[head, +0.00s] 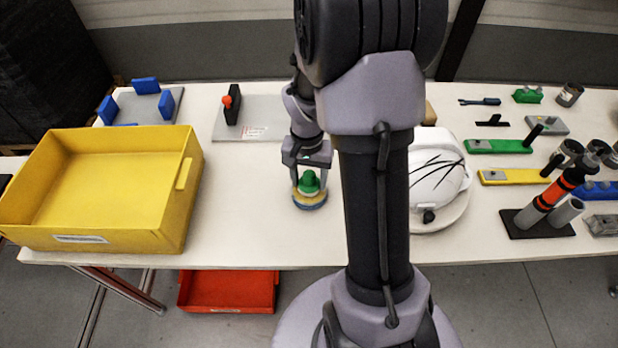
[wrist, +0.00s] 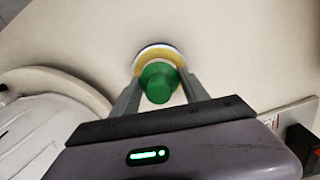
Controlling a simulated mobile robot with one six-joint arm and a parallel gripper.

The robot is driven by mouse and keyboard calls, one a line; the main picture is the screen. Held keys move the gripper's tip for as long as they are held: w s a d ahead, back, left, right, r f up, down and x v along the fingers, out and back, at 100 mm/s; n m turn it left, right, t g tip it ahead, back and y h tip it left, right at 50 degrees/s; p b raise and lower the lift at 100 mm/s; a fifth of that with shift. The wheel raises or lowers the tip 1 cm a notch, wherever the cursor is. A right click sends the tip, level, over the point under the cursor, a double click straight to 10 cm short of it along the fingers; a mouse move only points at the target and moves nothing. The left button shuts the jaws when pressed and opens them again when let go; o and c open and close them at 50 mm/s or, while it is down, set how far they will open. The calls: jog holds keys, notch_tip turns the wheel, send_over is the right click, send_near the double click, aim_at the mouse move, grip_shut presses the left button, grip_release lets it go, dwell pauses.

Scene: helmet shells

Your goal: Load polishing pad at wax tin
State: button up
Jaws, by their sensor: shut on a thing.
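The polishing pad has a green knob-like handle (head: 309,183) above a pale and yellow round part with a blue lower edge. My gripper (head: 311,174) points down and is shut on the green handle, with one finger on each side. The wrist view also shows the green handle (wrist: 159,83) between the fingers, with a yellow and white round part (wrist: 160,56) beyond it. The round part is at or just above the white table; I cannot tell if they touch. I cannot make out which thing is the wax tin; it may be under the pad.
A white helmet shell (head: 434,180) with black lines sits on a round stand, partly behind my arm. A yellow bin (head: 180,215) stands at the left. A grey plate (head: 262,112) with a black upright is behind. Several tools lie right.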

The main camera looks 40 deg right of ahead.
aim_at(309, 173)
jog(key=shift+s+f+b, duration=0.1)
jog(key=shift+f+b, duration=0.2)
jog(key=shift+f, duration=0.15)
dwell(1.0)
jog(key=shift+r, duration=0.15)
notch_tip(309, 173, up, 7)
jog(key=p, duration=0.5)
jog(key=shift+p, duration=0.4)
